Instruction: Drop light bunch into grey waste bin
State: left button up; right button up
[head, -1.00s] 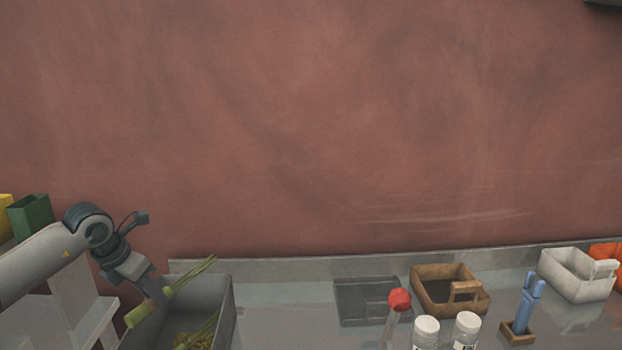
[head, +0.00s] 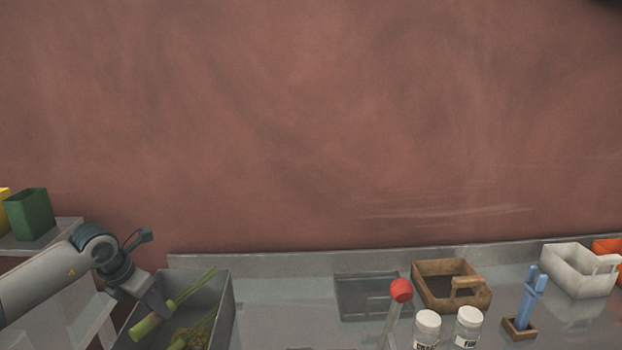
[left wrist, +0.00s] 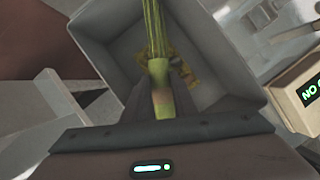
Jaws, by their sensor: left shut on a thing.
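My left gripper (head: 160,306) is shut on a light green bunch (head: 189,290) with a thick pale base and thin stems. The bunch is tilted, its stems pointing up and right in the head view. The grey waste bin (head: 226,308) stands at the lower left, and the held bunch is over its opening. In the left wrist view the bunch (left wrist: 157,70) sticks out from between the fingers (left wrist: 160,112) against the inside of the bin (left wrist: 112,48). Another green and yellowish bunch (head: 196,335) lies in the bin. My right gripper is out of view.
A shelf with a green box (head: 30,214) is at the left. To the right on the counter are a red-topped stick (head: 400,291), two white-capped jars (head: 427,326), a brown basket (head: 452,288), a blue tool in a stand (head: 530,300) and a white basket (head: 578,270).

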pick_arm(q)
jog(key=o, duration=1.1)
jog(key=shift+o, duration=0.2)
jog(key=shift+s+a+r+b, duration=0.1)
jog(key=shift+s+r+b, duration=0.05)
jog(key=shift+r+b, duration=0.3)
jog(key=b+v, duration=0.5)
jog(key=v, duration=1.1)
jog(key=shift+r, duration=0.25)
jog(key=shift+s+f, duration=0.1)
jog(key=shift+s, duration=0.05)
